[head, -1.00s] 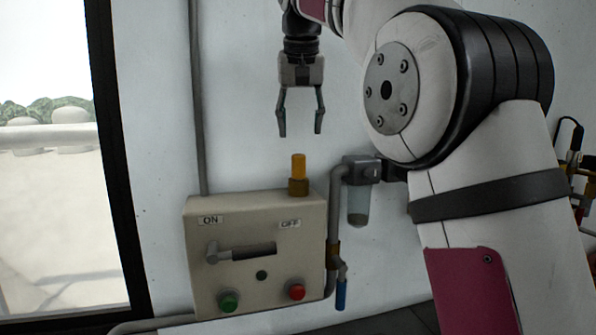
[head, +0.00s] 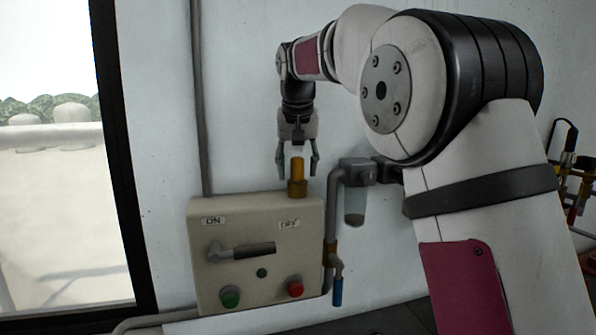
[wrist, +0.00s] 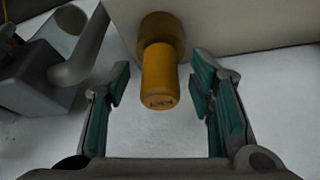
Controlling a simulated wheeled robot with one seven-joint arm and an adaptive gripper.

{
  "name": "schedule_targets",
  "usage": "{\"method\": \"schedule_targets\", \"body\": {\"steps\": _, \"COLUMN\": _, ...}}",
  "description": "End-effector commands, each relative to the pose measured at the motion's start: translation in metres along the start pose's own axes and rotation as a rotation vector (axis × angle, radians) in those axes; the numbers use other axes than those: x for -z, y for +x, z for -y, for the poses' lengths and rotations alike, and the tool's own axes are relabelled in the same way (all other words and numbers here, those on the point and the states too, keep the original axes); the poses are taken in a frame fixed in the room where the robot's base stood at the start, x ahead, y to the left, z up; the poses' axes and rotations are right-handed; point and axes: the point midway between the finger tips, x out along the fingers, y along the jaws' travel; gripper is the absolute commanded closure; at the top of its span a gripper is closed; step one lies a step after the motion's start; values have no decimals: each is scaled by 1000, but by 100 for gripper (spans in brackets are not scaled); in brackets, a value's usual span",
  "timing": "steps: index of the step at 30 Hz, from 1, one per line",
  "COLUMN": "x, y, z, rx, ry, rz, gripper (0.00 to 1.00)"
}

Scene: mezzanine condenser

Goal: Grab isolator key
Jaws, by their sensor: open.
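The isolator key is a yellow-orange cylinder (head: 297,171) standing upright in a brass-coloured collar (head: 297,188) on top of the beige control box (head: 255,208). In the wrist view its end (wrist: 160,88) faces me, with small dark lettering, and the collar is behind it. My gripper (head: 298,175) points down over the key in the head view, with a finger on each side. In the wrist view my gripper (wrist: 158,84) is open, its green pads left and right of the key. Gaps show on both sides, and nothing is held.
The box front has ON and OFF labels, a grey lever handle (head: 253,250), a green button (head: 230,297) and a red button (head: 295,288). A filter bowl (head: 355,205) and grey pipe stand close to the right. A white wall is behind.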

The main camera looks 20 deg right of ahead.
Motion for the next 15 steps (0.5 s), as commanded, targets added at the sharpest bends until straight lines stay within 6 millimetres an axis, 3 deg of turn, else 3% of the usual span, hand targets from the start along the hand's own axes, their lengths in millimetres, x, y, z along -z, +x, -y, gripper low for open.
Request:
{"method": "schedule_targets", "body": {"steps": 4, "x": 0, "y": 0, "z": 0, "rx": 0, "ry": 0, "rz": 0, "gripper": 53}}
{"method": "schedule_targets", "body": {"steps": 10, "x": 0, "y": 0, "z": 0, "rx": 0, "ry": 0, "rz": 0, "gripper": 98}}
{"method": "schedule_targets", "body": {"steps": 15, "x": 0, "y": 0, "z": 0, "rx": 0, "ry": 0, "rz": 0, "gripper": 100}}
